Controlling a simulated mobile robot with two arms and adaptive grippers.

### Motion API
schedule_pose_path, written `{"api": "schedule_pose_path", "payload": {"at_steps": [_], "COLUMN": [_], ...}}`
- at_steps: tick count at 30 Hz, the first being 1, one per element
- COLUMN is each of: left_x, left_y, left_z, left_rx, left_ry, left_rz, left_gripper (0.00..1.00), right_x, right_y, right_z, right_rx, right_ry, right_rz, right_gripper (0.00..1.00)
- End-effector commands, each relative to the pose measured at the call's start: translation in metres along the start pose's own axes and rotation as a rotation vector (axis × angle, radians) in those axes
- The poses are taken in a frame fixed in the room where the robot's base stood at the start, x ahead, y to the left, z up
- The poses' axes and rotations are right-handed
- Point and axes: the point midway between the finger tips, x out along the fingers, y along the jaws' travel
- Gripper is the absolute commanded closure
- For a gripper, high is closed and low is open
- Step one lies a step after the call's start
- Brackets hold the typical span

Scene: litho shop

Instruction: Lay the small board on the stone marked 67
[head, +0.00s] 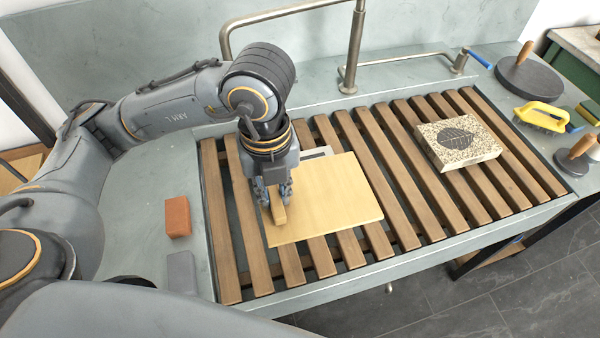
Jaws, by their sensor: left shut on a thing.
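The small board (335,195) is a flat, pale wooden square over the left half of a slatted wooden rack. My left gripper (278,208) points down at the board's left side, shut on the board's small wooden grip. A light grey thing with a dark mark (318,153) peeks out behind the board's far edge; it may be a stone, mostly hidden under the board. I cannot read a 67 anywhere. I cannot tell whether the board touches what is below it. My right gripper is not in view.
A speckled stone with a dark leaf picture (458,142) lies on the rack's (405,225) right part. A bent metal pipe (352,50) stands behind. A reddish block (178,217) and a grey block (181,272) sit left. A yellow-handled brush (541,115) and round dark disc (530,78) are right.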

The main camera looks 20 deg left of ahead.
Motion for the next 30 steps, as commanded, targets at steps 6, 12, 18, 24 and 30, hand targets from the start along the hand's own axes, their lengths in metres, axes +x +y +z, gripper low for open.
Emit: {"api": "schedule_pose_path", "payload": {"at_steps": [6,12,18,24,30], "left_x": [0.011,0.032,0.068,0.09,0.108], "left_y": [-0.002,-0.007,-0.012,-0.014,-0.014], "left_z": [0.031,0.08,0.115,0.132,0.138], "left_rx": [-0.033,-0.03,-0.026,-0.021,-0.02], "left_ry": [0.001,0.002,0.002,0.001,0.003], "left_rz": [0.005,0.005,0.004,0.001,0.004], "left_gripper": [1.0,1.0,1.0,1.0,1.0], "right_x": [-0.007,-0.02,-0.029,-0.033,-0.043], "right_y": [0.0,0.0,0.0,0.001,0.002], "right_z": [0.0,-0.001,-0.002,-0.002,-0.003], "right_rx": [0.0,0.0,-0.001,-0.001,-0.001], "right_ry": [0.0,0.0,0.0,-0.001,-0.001], "right_rz": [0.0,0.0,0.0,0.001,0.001], "right_gripper": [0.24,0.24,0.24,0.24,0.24]}}
